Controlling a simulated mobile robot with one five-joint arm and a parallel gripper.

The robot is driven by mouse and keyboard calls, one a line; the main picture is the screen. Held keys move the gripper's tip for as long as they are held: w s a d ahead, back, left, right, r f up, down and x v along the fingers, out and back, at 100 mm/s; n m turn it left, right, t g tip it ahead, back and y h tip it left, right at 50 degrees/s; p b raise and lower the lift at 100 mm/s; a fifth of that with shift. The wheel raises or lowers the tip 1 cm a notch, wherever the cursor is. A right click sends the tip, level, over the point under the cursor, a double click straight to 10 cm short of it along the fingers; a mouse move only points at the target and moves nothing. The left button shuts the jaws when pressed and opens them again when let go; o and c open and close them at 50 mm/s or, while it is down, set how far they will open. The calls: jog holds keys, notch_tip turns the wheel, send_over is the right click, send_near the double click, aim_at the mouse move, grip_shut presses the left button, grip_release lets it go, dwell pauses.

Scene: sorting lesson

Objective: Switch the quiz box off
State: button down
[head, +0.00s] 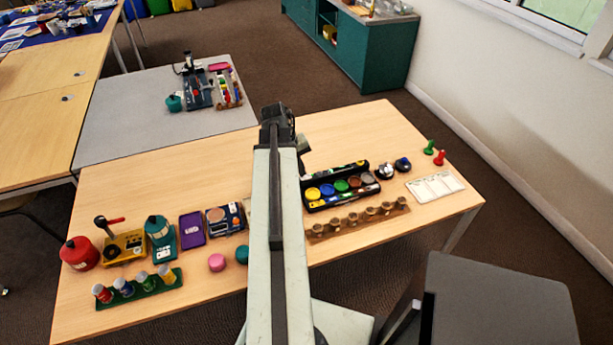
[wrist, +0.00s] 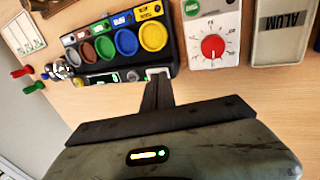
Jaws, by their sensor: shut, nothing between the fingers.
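The quiz box (head: 309,196) is a black case with a row of coloured round buttons, right of my arm in the head view. In the wrist view the quiz box (wrist: 172,57) shows yellow, blue, green, brown and grey buttons, with small labels beside them and a small lit green spot on its near side. My gripper (wrist: 158,82) is shut and empty. Its fingertips are at a pale, square-framed part at the box's near right corner, and partly cover it. I cannot tell whether they touch it, or which way any switch is set.
A wooden rack of cups (head: 357,222), a white card (head: 435,186) and a red peg (head: 439,157) are near the box in the head view.

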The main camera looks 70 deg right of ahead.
jog(key=shift+f+b, duration=0.45)
jog(key=shift+f, duration=0.05)
notch_tip(320, 180, up, 7)
jog(key=p, duration=0.7)
dwell(0.5)
